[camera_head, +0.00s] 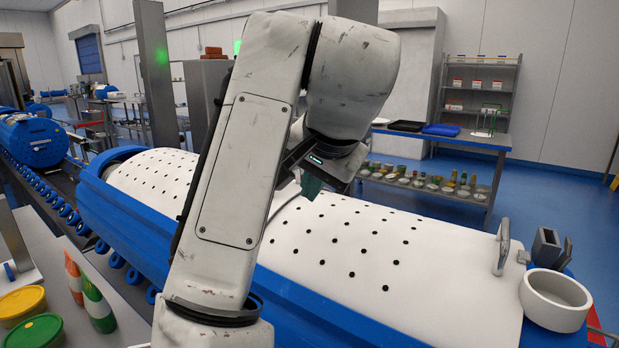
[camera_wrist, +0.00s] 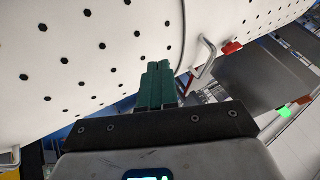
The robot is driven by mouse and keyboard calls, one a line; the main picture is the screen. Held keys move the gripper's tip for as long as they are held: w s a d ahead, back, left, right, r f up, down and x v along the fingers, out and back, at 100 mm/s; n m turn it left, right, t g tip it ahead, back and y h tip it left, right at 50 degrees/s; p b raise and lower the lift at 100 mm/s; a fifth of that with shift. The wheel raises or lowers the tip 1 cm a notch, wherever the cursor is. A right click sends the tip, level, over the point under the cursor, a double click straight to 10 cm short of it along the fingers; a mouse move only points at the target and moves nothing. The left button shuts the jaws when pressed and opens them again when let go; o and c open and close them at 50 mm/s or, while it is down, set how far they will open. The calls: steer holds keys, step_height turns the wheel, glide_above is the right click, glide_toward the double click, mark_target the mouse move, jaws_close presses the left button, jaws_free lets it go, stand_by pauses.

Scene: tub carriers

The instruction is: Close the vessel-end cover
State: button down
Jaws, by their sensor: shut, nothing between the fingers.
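A long blue tub carrier (camera_head: 330,312) lies across the head view, topped by white covers with rows of black holes. One perforated cover (camera_head: 150,175) is at the far left end and another (camera_head: 440,270) at the near right, with a metal handle (camera_head: 502,246) at its right end. I cannot tell which is the vessel-end cover. My gripper (camera_head: 312,186) is over the middle of the carrier, its green fingers (camera_wrist: 157,85) shut and empty. In the wrist view, a seam between covers and a metal handle (camera_wrist: 205,58) lie just right of the fingertips; contact is unclear.
A white bowl (camera_head: 555,302) and a grey bracket (camera_head: 546,246) are at the carrier's right end. A bench (camera_head: 470,140) with jars beneath stands behind. Blue floor at right is open.

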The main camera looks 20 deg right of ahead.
mark_target(288, 218)
steer(key=x, duration=0.6)
steer(key=shift+w+a+f, duration=0.1)
steer(key=shift+w+a, duration=0.05)
steer(key=shift+w, duration=0.1)
steer(key=shift+w+a+p, duration=0.5)
steer(key=shift+w+a, duration=0.2)
steer(key=shift+w, duration=0.2)
steer(key=shift+w+a, duration=0.35)
steer(key=shift+w, duration=0.15)
steer(key=w+a+p, duration=0.3)
steer(key=w, duration=0.2)
steer(key=w+a+p, duration=0.3)
steer(key=w+a, duration=0.1)
steer(key=w, duration=0.1)
steer(key=w+a+p, duration=0.4)
steer(key=w, duration=0.1)
steer(key=shift+w+a, duration=0.1)
steer(key=shift+w, duration=0.1)
steer(key=shift+w+a+p, duration=0.3)
steer(key=shift+w+a, duration=0.35)
steer(key=shift+w, duration=0.25)
steer(key=shift+f, duration=0.1)
